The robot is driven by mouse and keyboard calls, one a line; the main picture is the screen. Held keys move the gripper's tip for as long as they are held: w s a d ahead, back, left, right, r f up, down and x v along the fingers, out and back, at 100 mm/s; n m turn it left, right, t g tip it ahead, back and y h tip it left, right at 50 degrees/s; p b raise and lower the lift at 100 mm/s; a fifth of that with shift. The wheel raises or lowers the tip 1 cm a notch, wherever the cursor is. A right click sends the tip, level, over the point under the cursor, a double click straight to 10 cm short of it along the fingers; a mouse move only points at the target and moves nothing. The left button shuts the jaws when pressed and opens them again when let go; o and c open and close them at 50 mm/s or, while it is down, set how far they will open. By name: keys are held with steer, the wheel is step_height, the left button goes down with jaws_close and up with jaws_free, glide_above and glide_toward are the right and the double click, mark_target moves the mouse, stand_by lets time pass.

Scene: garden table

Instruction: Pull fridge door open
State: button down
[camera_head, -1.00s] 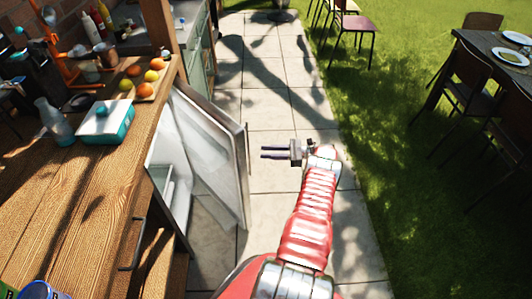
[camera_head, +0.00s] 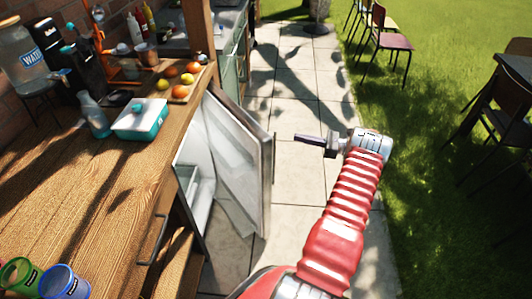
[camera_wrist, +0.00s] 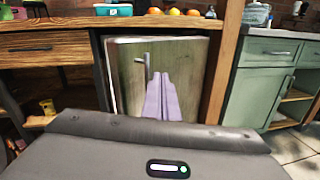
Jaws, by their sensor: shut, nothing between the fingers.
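The fridge door (camera_head: 262,185) stands open in the head view, swung out from under the wooden counter. Its pale inner side and the white fridge interior (camera_head: 198,185) show. In the wrist view the door's metallic outer face (camera_wrist: 125,85) is ahead, with a small handle (camera_wrist: 147,66) at its upper middle. My gripper (camera_head: 297,137) is shut and empty, to the right of the door's free edge with a gap between them.
The wooden counter (camera_head: 75,205) carries a teal-and-white box (camera_head: 140,120), fruit on a board (camera_head: 180,88), a bottle (camera_head: 93,115) and cups (camera_head: 62,282). A paved path (camera_head: 300,195) runs beside the fridge. Chairs (camera_head: 390,38) and a dark table stand on the grass at right.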

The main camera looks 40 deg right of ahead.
steer(key=s+a+r+m+t+h, duration=0.1)
steer(key=s+a+r+m+t, duration=0.1)
steer(key=a+r+m, duration=0.15)
steer(key=m+h, duration=0.4)
steer(key=m, duration=0.8)
glide_toward(266, 152)
step_height(266, 152, up, 5)
steer(key=a, duration=0.2)
steer(key=a+m, duration=0.1)
steer(key=s+a+f+m, duration=0.1)
steer(key=a+m, duration=0.1)
steer(key=s+a+m+h, duration=0.1)
steer(key=a+m, duration=0.1)
steer(key=shift+f, duration=0.4)
steer(key=shift+w, duration=0.1)
steer(key=x, duration=1)
steer(key=shift+s+d, duration=0.15)
steer(key=shift+d, duration=0.9)
steer(key=shift+s+d, duration=0.15)
steer(key=shift+d, duration=0.95)
steer(key=shift+d, duration=0.1)
